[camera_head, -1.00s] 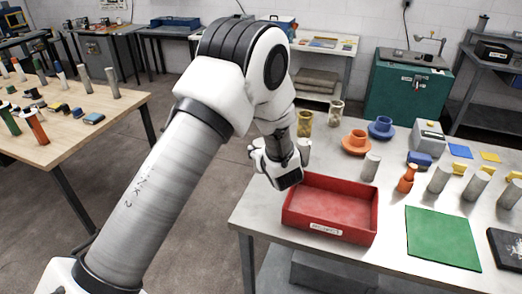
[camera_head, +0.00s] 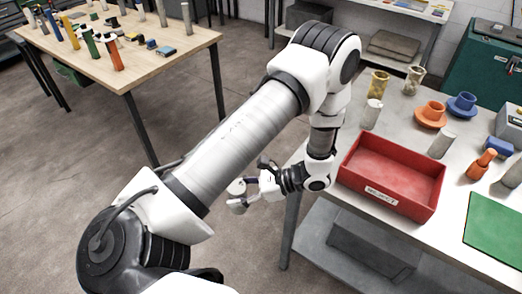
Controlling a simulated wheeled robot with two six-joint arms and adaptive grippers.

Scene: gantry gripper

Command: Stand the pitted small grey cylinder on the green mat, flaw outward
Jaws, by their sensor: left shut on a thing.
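My left gripper (camera_head: 241,196) is off the left side of the grey table, above the floor. It is shut on a small grey cylinder (camera_head: 236,187), which shows mostly as a pale round end. I cannot make out a pit on it. The green mat (camera_head: 497,232) lies bare on the table at the lower right, cut off by the picture's edge. Other grey cylinders stand on the table: one behind the red tray (camera_head: 371,113), one to the tray's right (camera_head: 440,143). My right gripper is not in view.
The red tray (camera_head: 395,198) is empty and stands at the near table edge, between my left gripper and the mat. An orange part (camera_head: 482,164) stands near the mat's far edge. Orange (camera_head: 432,114) and blue (camera_head: 462,105) flanged parts and brass cups (camera_head: 378,83) stand farther back.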

